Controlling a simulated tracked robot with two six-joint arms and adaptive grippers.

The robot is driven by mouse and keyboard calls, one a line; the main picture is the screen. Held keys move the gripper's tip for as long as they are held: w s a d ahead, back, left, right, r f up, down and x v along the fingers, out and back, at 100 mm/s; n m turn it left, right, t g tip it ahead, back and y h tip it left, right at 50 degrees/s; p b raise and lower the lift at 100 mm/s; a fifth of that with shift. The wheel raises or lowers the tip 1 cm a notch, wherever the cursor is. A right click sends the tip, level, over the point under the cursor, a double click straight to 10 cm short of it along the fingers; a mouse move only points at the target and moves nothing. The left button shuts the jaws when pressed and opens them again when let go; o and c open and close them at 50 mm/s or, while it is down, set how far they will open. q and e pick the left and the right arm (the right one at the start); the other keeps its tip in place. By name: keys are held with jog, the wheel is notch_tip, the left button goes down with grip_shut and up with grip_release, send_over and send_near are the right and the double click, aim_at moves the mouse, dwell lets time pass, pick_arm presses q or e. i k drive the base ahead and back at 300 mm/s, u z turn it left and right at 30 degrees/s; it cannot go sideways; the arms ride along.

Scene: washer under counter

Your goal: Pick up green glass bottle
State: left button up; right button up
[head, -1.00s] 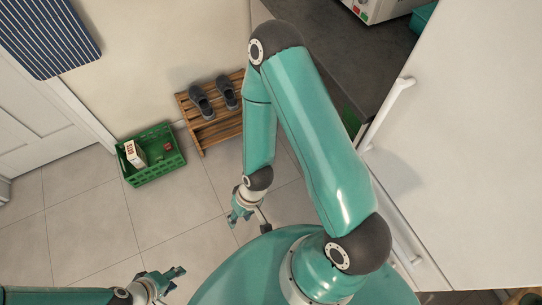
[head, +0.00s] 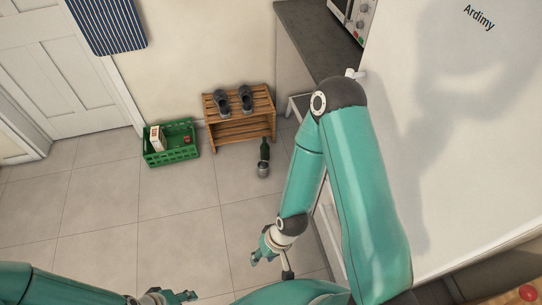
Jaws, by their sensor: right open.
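The green glass bottle (head: 264,150) stands on the tiled floor just in front of the wooden shoe rack, near its right end. My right gripper (head: 262,256) is open and empty. In the picture it is below the bottle, well apart from it. My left gripper (head: 184,296) shows at the bottom edge, partly cut off, far from the bottle. Whether its fingers are open or shut is unclear.
A small grey metal container (head: 263,169) stands close in front of the bottle. The wooden rack (head: 238,133) holds dark shoes. A green crate (head: 171,155) with a box stands left of it. Floor at left is clear.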

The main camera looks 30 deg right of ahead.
aim_at(264, 147)
jog(key=z, duration=0.6)
jog(key=i, duration=1.65)
